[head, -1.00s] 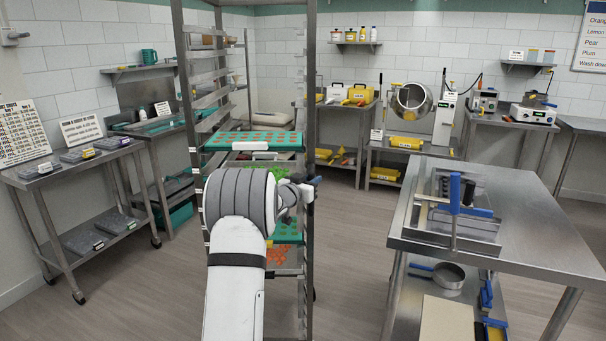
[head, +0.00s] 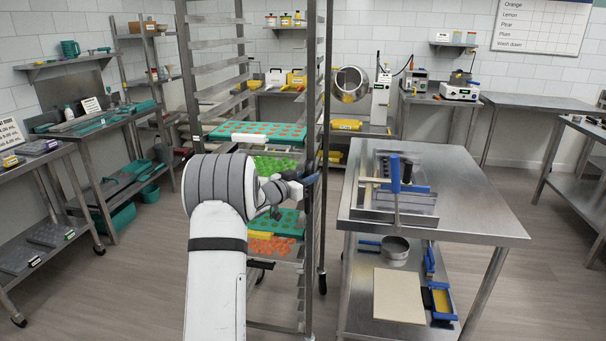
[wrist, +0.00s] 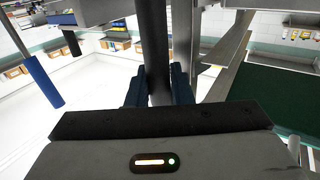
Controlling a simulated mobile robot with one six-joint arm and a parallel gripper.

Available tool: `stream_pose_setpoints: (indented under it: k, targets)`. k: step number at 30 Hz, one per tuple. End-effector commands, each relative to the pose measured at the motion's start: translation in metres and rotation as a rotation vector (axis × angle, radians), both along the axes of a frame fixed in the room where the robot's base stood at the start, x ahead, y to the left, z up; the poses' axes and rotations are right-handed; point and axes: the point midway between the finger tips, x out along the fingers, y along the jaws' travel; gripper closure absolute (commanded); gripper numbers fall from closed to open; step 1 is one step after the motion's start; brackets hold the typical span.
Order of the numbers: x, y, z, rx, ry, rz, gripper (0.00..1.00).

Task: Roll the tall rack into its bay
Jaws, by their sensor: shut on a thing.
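The tall rack (head: 311,90) stands upright in front of me in the head view, an open metal frame with slanted side rails. It carries a teal tray with orange pieces (head: 255,132), bright green pieces below it, and another teal tray lower down. My gripper (head: 306,184) is at the rack's front right side. In the wrist view my gripper (wrist: 158,88) has its two dark blue fingers closed on a dark upright bar (wrist: 153,40) of the rack. My arm hides part of the rack's lower left. I cannot make out a marked bay.
A steel table (head: 470,215) with a blue-handled device stands close to the rack's right. Benches (head: 75,180) line the left wall. A back bench (head: 375,128) holds a drum mixer (head: 350,84). Open floor (head: 130,290) lies left of the rack.

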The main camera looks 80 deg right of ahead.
Motion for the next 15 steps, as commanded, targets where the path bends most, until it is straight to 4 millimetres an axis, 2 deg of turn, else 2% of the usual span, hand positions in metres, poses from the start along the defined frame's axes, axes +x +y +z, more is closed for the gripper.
stream_pose_setpoints:
  k: [1,9,15]
  targets:
    - [0.000,0.000,0.005,-0.007,0.003,-0.003,1.00]
    - [-0.016,0.004,0.004,-0.007,0.003,-0.041,1.00]
    - [-0.019,0.004,0.003,-0.006,0.003,-0.047,1.00]
